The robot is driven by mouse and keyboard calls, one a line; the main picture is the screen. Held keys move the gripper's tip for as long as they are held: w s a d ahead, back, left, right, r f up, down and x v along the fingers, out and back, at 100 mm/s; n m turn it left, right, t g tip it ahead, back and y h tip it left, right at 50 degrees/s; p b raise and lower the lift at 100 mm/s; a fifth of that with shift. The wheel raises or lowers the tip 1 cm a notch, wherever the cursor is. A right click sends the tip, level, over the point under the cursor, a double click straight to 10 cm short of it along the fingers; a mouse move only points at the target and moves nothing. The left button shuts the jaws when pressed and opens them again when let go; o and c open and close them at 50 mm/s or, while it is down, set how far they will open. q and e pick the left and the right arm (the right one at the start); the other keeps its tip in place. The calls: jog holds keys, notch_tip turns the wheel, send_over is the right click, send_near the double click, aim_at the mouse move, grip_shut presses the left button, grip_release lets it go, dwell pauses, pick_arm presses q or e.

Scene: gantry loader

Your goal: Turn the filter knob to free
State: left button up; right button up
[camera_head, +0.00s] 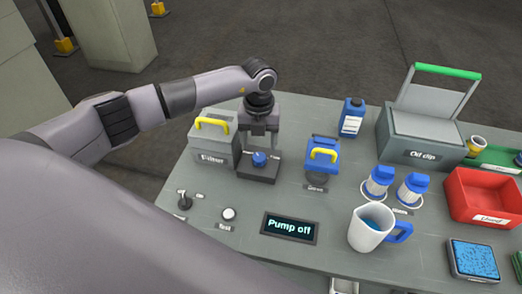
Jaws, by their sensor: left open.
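The filter knob (260,159) is a small blue knob on a dark block (257,177), just right of the grey box labelled Filter (212,158). Small white labels flank the knob, too small to read, so its setting cannot be told. My left gripper (259,146) points down from above, open, with its fingers just over or behind the knob. I cannot tell whether they touch it. My right gripper is not in view.
In front are a lever (184,200), a white button (228,214) and a Pump off display (290,228). A jug (366,233), blue filters, the Oil dip box (420,137) and a red bin (485,196) fill the right.

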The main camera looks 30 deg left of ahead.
aim_at(259, 156)
pick_arm(q)
notch_tip(259, 156, down, 5)
jog(key=shift+r, duration=0.1)
jog(key=shift+c, duration=0.3)
jog(key=c, duration=1)
